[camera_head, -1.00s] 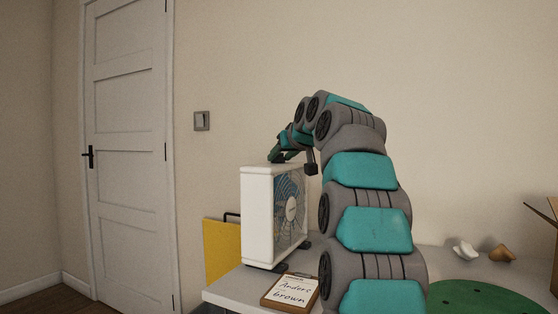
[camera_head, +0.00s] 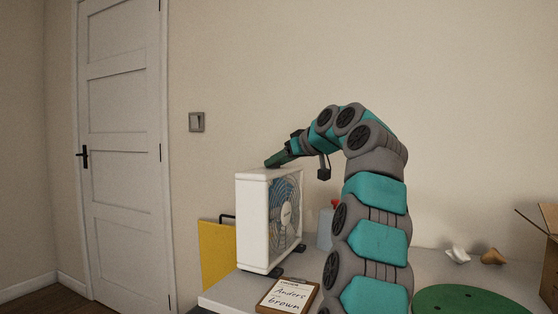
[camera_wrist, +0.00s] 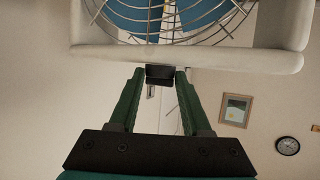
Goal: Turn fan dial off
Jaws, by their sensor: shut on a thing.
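The white box fan (camera_head: 253,222) stands upright on the table, its grille facing right. In the wrist view the fan's casing (camera_wrist: 285,62) and wire grille fill the top of the picture. A small black dial (camera_wrist: 159,76) sticks out from the fan's top edge. My gripper (camera_head: 271,163) reaches to the fan's top from the right. In the wrist view its two green fingers (camera_wrist: 159,72) are on either side of the dial, shut on it. In the head view the dial is hidden by the fingers.
A clipboard with handwriting (camera_head: 288,296) lies in front of the fan on the grey table (camera_head: 225,292). A bottle with a red top (camera_head: 326,229) stands behind my arm. A green round mat (camera_head: 470,302), small shapes (camera_head: 458,256) and a cardboard box (camera_head: 549,280) are at right.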

